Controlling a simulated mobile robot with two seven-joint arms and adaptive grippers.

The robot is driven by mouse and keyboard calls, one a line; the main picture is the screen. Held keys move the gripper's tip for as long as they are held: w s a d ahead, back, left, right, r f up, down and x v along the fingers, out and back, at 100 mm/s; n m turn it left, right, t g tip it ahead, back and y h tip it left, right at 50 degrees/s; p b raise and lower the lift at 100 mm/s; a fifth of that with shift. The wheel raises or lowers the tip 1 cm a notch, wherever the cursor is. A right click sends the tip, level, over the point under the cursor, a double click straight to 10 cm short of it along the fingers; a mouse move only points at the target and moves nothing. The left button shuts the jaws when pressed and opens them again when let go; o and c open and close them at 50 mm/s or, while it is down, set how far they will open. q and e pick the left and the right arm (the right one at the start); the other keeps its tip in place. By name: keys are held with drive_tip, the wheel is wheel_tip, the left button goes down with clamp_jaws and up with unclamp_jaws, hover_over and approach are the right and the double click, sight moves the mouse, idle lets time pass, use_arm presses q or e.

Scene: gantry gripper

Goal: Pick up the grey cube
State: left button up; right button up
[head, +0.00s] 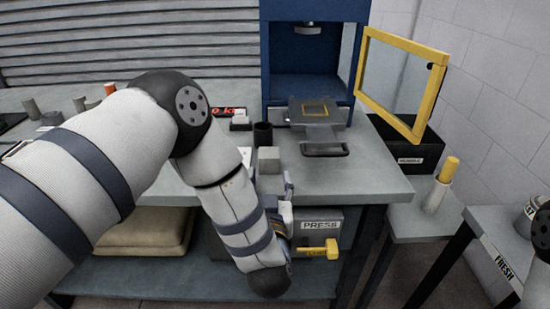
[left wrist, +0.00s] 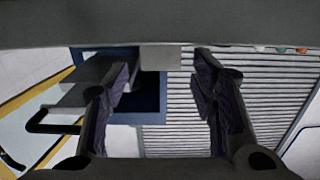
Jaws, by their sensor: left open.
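The grey cube (head: 268,160) sits near the front edge of the grey workbench (head: 370,180), in front of a dark cup. My left gripper (head: 272,186) is just in front of the cube at the bench edge, partly hidden by my own forearm. In the left wrist view the left gripper (left wrist: 166,55) is open, with its two dark fingers spread apart. A pale grey block face, apparently the cube (left wrist: 160,57), shows between the fingertips at the top; its upper part is cut off by a dark band. I cannot tell whether the fingers touch it. My right gripper is not in view.
A blue press (head: 310,82) with a grey tray stands behind the cube. A yellow-framed panel (head: 405,80) stands to its right. A box labelled PRESS (head: 320,225) with a yellow handle is below the bench edge. The bench right of the cube is clear.

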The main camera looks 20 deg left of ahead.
sight(269, 165)
use_arm(q)
drive_tip(key=x, duration=0.8)
drive_tip(key=shift+w+a+b, duration=0.2)
drive_tip(key=shift+w+b, duration=0.1)
drive_tip(key=shift+b, duration=0.1)
drive_tip(key=shift+r, duration=0.1)
drive_tip(key=c, duration=1.2)
